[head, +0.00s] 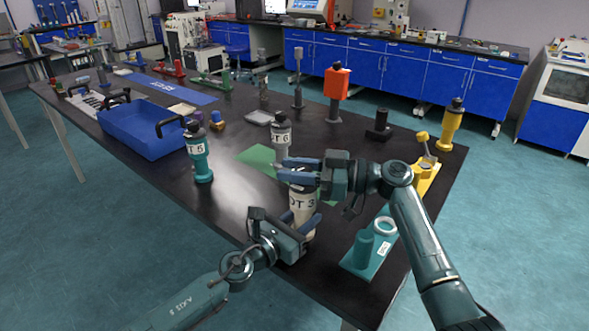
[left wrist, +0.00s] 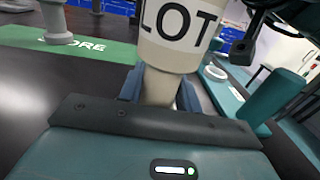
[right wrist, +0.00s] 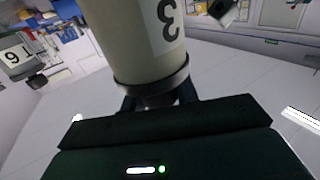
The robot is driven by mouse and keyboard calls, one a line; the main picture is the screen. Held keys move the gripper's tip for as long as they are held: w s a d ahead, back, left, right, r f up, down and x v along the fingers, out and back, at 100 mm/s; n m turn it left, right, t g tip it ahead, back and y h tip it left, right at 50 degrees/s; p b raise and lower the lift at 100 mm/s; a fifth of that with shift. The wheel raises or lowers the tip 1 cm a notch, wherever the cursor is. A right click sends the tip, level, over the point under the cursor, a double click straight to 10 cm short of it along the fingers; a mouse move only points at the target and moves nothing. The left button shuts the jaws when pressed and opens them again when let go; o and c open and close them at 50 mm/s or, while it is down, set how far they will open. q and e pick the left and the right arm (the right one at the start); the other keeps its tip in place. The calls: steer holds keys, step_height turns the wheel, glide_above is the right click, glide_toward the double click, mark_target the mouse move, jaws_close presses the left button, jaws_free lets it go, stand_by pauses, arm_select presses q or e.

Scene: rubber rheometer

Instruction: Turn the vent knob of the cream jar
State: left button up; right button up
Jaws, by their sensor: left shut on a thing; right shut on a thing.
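The cream jar (head: 303,203), marked LOT 3, stands upright near the front edge of the black table, between my two grippers. My left gripper (head: 306,225) is shut around the jar's narrow lower part. In the left wrist view the cream jar (left wrist: 178,45) widens above the blue fingers. My right gripper (head: 300,170) reaches in from the right at the jar's top and is shut there. In the right wrist view the cream jar (right wrist: 135,38) ends in a dark collar (right wrist: 152,84) by the fingers. The vent knob itself is hidden by the right gripper.
A teal fixture (head: 361,266) with a white ring (head: 384,226) is close on the right. A blue bin (head: 150,135) lies far left. The table's front edge is close.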

steer(key=shift+c, duration=1.1)
steer(key=m+t+h, duration=0.1)
steer(key=t, duration=0.1)
steer(key=m+t+h, duration=0.1)
steer(key=m+t, duration=0.1)
steer(key=t, duration=0.1)
steer(key=m+t+h, duration=0.1)
steer(key=m+t, duration=0.1)
steer(key=shift+w+d+f+t, duration=0.15)
steer(key=shift+w+t, duration=0.15)
steer(key=shift+w+d+m+t+h, duration=0.1)
steer(key=shift+m+t+h, duration=0.8)
steer(key=shift+t+h, duration=0.05)
steer(key=shift+w+d+m+t+h, duration=0.1)
steer(key=shift+m+t+h, duration=0.8)
steer(key=shift+t+h, duration=0.05)
steer(key=o, duration=1)
steer(key=shift+w, duration=0.1)
